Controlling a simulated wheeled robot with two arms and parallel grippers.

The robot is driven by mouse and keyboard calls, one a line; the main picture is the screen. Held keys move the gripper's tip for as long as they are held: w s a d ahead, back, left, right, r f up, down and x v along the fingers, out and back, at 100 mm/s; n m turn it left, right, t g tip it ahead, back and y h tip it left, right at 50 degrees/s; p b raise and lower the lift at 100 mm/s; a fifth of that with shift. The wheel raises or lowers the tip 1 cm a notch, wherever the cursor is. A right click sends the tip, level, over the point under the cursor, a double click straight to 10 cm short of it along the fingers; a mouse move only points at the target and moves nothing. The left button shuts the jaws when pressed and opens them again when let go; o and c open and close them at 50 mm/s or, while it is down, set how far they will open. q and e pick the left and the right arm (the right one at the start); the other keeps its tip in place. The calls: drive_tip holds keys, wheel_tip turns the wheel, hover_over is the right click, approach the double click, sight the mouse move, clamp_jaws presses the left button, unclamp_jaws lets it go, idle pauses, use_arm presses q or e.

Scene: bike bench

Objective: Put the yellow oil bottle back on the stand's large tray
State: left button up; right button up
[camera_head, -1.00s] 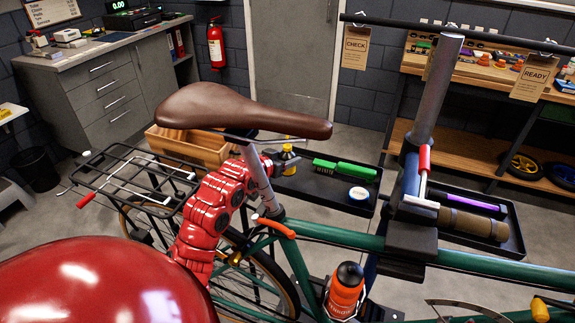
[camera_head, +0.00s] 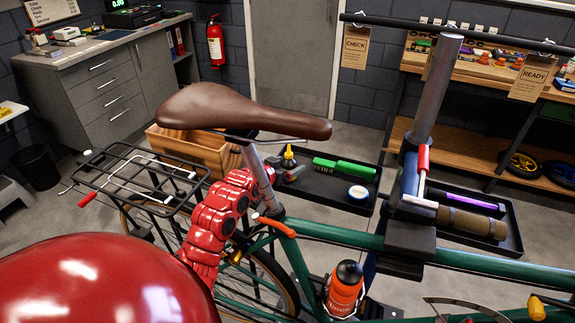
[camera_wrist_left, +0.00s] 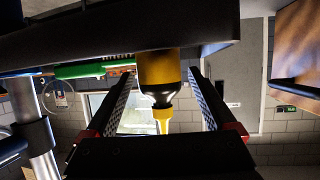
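The yellow oil bottle (camera_head: 289,162), with a black shoulder and yellow nozzle, is upright at the left end of the stand's large black tray (camera_head: 325,197). In the left wrist view the picture is inverted: the bottle (camera_wrist_left: 158,70) hangs nozzle down, its base end against the dark tray (camera_wrist_left: 110,43). My left gripper (camera_head: 293,173) is at the bottle, partly hidden behind the seat post. In the left wrist view its two fingers (camera_wrist_left: 160,105) are spread on either side of the bottle, with visible gaps. My right gripper is not in view.
A green brush (camera_head: 345,170) and a round tin (camera_head: 358,193) share the tray. The brown saddle (camera_head: 235,112), seat post (camera_head: 258,175) and rear rack (camera_head: 135,182) crowd my left arm. A second tray (camera_head: 510,240) holds a purple item and a brown roll.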

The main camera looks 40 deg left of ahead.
use_arm(q)
drive_tip(key=shift+r, duration=0.1)
drive_tip(key=shift+r, duration=0.2)
drive_tip(key=shift+s, duration=0.35)
drive_tip(key=v, duration=1.1)
drive_tip(key=shift+s, duration=0.25)
